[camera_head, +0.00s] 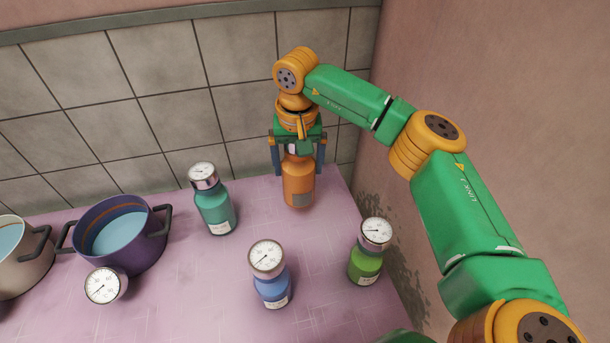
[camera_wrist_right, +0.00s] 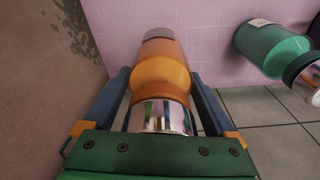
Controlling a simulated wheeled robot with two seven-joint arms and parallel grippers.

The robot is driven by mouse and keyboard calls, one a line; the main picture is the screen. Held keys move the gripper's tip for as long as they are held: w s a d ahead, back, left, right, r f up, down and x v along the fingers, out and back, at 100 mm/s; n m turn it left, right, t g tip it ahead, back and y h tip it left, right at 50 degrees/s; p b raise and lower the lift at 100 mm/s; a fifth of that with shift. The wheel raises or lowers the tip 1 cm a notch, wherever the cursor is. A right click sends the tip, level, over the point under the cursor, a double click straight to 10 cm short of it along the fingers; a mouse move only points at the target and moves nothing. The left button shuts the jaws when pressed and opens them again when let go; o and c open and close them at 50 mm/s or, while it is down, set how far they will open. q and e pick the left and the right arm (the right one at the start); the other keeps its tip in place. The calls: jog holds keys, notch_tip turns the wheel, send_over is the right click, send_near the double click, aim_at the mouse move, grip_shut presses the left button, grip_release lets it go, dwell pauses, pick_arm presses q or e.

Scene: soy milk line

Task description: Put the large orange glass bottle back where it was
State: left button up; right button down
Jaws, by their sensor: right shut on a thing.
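The large orange glass bottle (camera_head: 299,185) is upright near the back right corner of the pink table. My right gripper (camera_head: 298,162) points down from above and is shut on its upper part, a finger on each side. In the right wrist view the orange bottle (camera_wrist_right: 160,75), with its shiny metal cap, lies between the blue fingers of the right gripper (camera_wrist_right: 160,85). Its base is at or close to the tabletop; I cannot tell whether it touches. My left gripper is not in view.
A teal bottle (camera_head: 215,210) stands left of the orange one. A blue bottle (camera_head: 273,290) and a green bottle (camera_head: 365,266) stand nearer. A purple pot (camera_head: 130,255), a pale pot (camera_head: 38,262) and another gauge-topped container (camera_head: 104,286) are at left. Walls bound the back and right.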

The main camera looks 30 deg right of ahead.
aim_at(304, 179)
jog(key=f, duration=0.1)
jog(key=d+f+p, duration=0.1)
jog(key=f, duration=0.2)
jog(key=shift+w+d+f+p, duration=0.2)
jog(key=shift+d+p, duration=0.1)
jog(key=shift+f, duration=0.4)
grip_release()
jog(key=shift+f, duration=0.1)
